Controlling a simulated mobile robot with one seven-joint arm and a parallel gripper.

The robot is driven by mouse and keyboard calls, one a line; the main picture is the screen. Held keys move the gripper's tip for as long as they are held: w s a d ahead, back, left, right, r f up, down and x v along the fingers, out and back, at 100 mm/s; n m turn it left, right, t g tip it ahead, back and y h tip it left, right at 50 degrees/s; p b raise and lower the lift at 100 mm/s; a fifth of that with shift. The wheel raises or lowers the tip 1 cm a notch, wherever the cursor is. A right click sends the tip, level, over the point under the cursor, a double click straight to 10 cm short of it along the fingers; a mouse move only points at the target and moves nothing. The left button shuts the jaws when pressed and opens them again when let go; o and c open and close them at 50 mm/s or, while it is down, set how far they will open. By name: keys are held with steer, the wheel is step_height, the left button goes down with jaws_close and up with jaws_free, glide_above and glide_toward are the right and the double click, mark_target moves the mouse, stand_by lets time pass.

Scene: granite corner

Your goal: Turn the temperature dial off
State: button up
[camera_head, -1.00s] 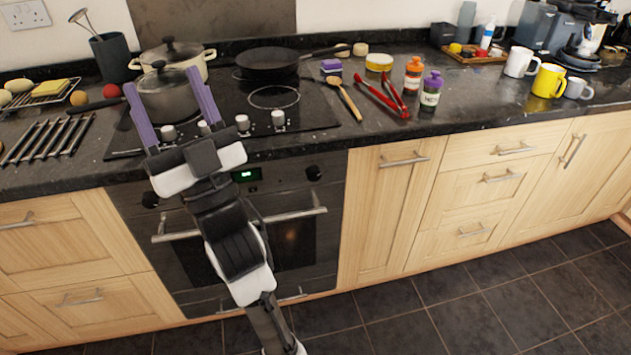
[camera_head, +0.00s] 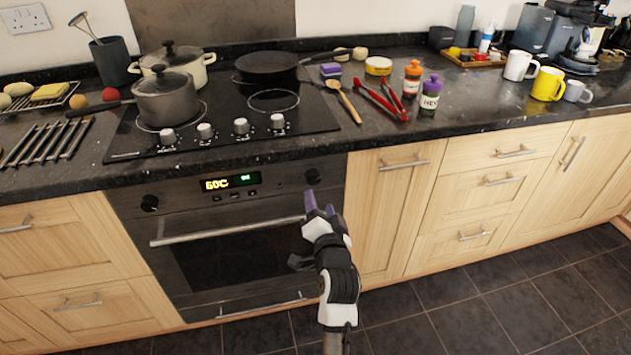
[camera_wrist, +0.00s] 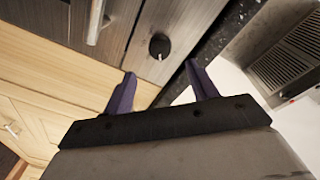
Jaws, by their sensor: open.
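The black oven's front panel (camera_head: 270,190) has a round dark dial (camera_head: 312,177) at its right end and another dark dial (camera_head: 149,203) at its left end. The lit display (camera_head: 230,182) between them reads about 60C in amber, with small green digits beside it. I cannot tell from markings which dial is for temperature. My gripper (camera_head: 320,205) is just below the right dial, its purple fingers pointing up at the panel. In the wrist view, my gripper (camera_wrist: 161,85) is open and empty, with a dial (camera_wrist: 159,46) ahead between the fingers, apart from them.
The oven's bar handle (camera_head: 228,231) runs below the panel, close to my gripper. The granite worktop edge overhangs above. Hob knobs (camera_head: 241,126) and a saucepan (camera_head: 167,98) are on the hob. The floor in front is clear.

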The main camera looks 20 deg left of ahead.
mark_target(315, 180)
steer(key=p+x, duration=0.1)
steer(key=x, duration=0.7)
steer(key=shift+w, duration=0.1)
steer(key=c, duration=1)
